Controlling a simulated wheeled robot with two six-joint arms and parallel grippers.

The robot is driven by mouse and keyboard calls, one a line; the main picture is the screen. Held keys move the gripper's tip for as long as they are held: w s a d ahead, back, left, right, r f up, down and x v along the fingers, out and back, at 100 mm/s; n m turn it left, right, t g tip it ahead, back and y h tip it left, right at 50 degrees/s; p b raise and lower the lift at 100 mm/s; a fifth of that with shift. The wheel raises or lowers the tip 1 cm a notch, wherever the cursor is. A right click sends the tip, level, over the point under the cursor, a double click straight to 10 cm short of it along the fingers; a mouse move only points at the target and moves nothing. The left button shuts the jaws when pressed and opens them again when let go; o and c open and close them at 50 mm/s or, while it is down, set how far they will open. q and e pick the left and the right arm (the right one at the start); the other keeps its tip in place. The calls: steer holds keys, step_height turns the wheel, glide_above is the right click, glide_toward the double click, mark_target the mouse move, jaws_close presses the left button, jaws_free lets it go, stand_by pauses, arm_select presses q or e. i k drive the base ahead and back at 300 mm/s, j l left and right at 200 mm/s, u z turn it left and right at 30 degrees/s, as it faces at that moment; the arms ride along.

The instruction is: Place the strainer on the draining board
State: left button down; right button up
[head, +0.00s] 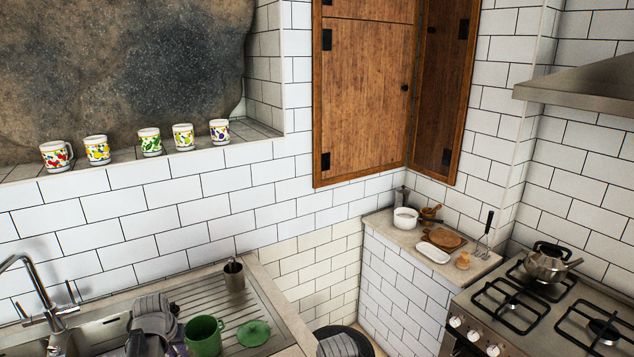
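The draining board (190,297) is the ribbed metal surface beside the sink (108,328) at the lower left. No strainer can be clearly made out; part of the sink is hidden behind my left arm. My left gripper (150,322) is a grey shape over the right part of the sink, beside a green pot (204,336). Its fingertips cannot be made out. My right gripper (338,346) shows only in part at the bottom edge, away from the draining board, and its fingers are not clear.
A green lid (253,333) lies on the draining board, and a metal cup (234,275) stands at its back. A chrome tap (45,300) rises at the left. A worktop (395,228) with several kitchen items and a stove (540,315) are at the right.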

mark_target(217, 316)
steer(key=i+l+u, duration=1.05)
steer(key=i, duration=0.1)
